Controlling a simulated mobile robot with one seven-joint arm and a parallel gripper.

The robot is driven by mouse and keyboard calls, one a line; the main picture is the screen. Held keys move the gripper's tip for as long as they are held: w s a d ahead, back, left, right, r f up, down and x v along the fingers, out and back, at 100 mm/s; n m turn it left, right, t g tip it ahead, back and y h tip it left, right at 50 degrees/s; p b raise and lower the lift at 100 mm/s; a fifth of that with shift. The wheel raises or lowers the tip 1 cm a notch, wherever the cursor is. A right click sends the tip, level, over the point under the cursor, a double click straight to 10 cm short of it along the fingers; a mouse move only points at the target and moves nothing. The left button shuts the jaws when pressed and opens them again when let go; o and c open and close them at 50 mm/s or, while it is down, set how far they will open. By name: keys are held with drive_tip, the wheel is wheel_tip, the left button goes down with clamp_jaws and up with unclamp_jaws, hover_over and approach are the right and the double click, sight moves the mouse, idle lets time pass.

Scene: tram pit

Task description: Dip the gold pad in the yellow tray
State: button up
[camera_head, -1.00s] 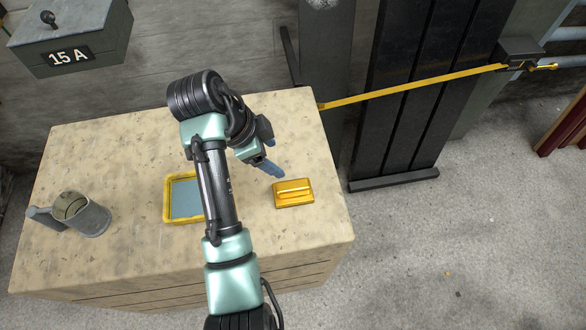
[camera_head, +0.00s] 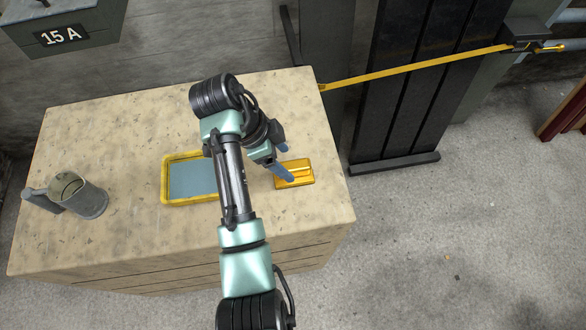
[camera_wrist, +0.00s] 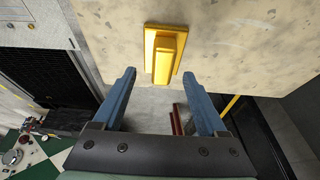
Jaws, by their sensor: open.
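The gold pad (camera_head: 299,172), a flat block with a raised bar handle, lies on the right part of the worktop; it also shows in the wrist view (camera_wrist: 164,57), beyond the fingertips. The yellow tray (camera_head: 164,190) holds a blue-grey fill and lies left of the pad, its right side partly hidden by my arm. My gripper (camera_head: 287,163) is open and empty, with its blue fingers above the pad in the head view. In the wrist view the two fingers (camera_wrist: 159,74) are spread wide, with the pad's handle lined up between them and apart from both.
A grey metal mug (camera_head: 80,196) stands at the left of the worktop (camera_head: 120,240). A yellow strap (camera_head: 420,70) runs behind the right rear corner in front of dark panels. A grey box marked 15 A (camera_head: 65,30) is at the back left.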

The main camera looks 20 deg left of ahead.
sight(293, 165)
drive_tip(key=x, duration=0.5)
drive_tip(key=shift+w+p, duration=0.2)
drive_tip(key=shift+p, duration=0.2)
clamp_jaws()
